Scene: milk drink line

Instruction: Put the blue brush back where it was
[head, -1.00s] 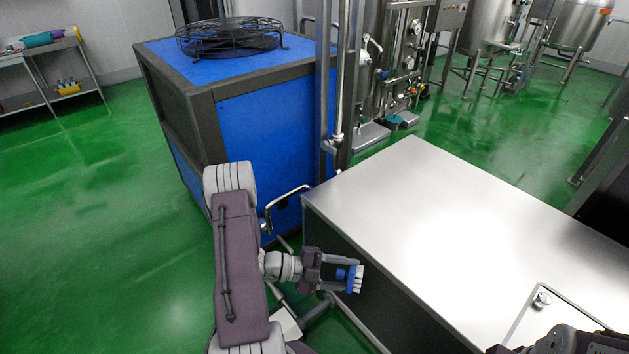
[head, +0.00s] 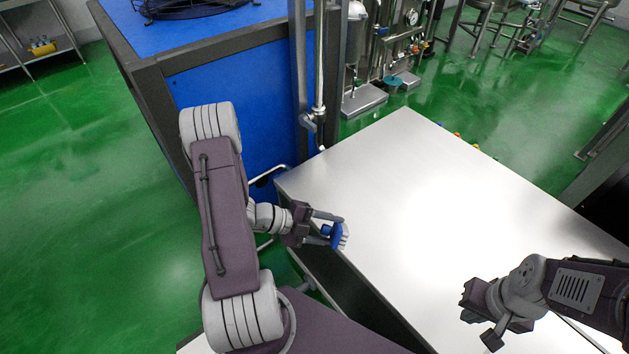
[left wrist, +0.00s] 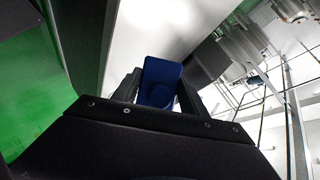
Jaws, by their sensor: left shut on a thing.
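The blue brush (head: 336,236), with pale bristles, is held between the fingers of my left gripper (head: 333,228). In the head view it is over the near left edge of the steel table (head: 400,160). In the left wrist view the brush's blue body (left wrist: 160,80) fills the gap between the two dark fingers. My right gripper (head: 481,328) is over the table's front right part, its fingers apart and nothing visible between them.
The tabletop is bare in its middle. A blue, dark-framed machine (head: 230,90) stands behind my left arm, with vertical pipes (head: 318,80) beside it. A steel shelf (head: 35,45) stands at the far left on the green floor.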

